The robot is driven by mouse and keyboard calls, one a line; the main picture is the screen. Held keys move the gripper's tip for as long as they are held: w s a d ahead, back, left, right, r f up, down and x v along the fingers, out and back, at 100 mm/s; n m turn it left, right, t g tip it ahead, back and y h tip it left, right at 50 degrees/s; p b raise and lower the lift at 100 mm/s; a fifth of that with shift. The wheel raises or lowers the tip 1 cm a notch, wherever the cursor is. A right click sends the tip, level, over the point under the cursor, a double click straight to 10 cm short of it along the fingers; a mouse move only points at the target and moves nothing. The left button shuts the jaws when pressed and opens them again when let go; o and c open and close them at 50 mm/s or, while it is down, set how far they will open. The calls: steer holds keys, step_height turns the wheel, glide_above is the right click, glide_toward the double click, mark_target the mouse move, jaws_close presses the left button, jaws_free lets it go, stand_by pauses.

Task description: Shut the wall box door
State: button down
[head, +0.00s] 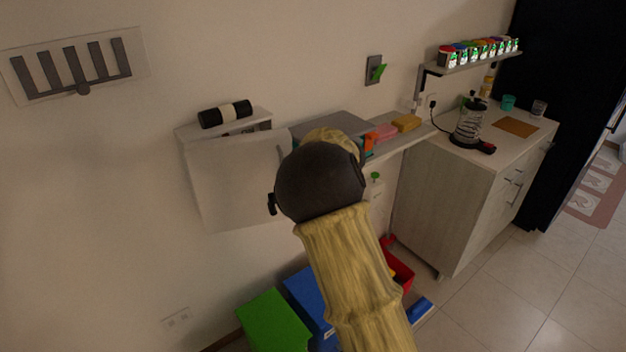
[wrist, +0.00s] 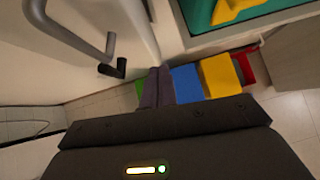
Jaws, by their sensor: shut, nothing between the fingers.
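The wall box (head: 258,120) is on the wall left of my wrist in the head view. Its pale door (head: 236,182) stands swung out, so the box looks open; its interior is mostly hidden. In the wrist view a pale panel, apparently the door (wrist: 137,30), fills the upper left, with a grey bar handle (wrist: 88,38) on it. My gripper (wrist: 158,86) shows as two dark purple-grey fingers side by side, shut and empty, just right of the panel. I cannot tell whether they touch it. In the head view my wrist hides the fingers and part of the door's right edge.
A black and cream roll (head: 226,114) lies on the box top. A shelf (head: 402,138) with a yellow sponge (head: 407,123) is to the right, before a cabinet (head: 447,205). Green (head: 272,322) and blue (head: 308,297) bins stand below.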

steer(key=s+d+m+t+h, duration=0.15)
steer(key=s+d+m, duration=0.4)
steer(key=m, duration=0.65)
steer(key=s+d+m+h, duration=0.3)
steer(key=s+d+m, duration=0.3)
steer(key=m, duration=0.6)
steer(key=s+f+m+g, duration=0.2)
steer(key=s+m, duration=0.6)
steer(key=s, duration=0.4)
steer(key=s+f+m+g, duration=0.2)
steer(key=s+m+g, duration=0.3)
steer(key=s+m, duration=0.4)
steer(key=s, duration=0.3)
steer(key=shift+s+f+m, duration=0.15)
steer(key=shift+f+m, duration=0.15)
steer(key=shift+f, duration=0.1)
steer(key=shift+a, duration=0.15)
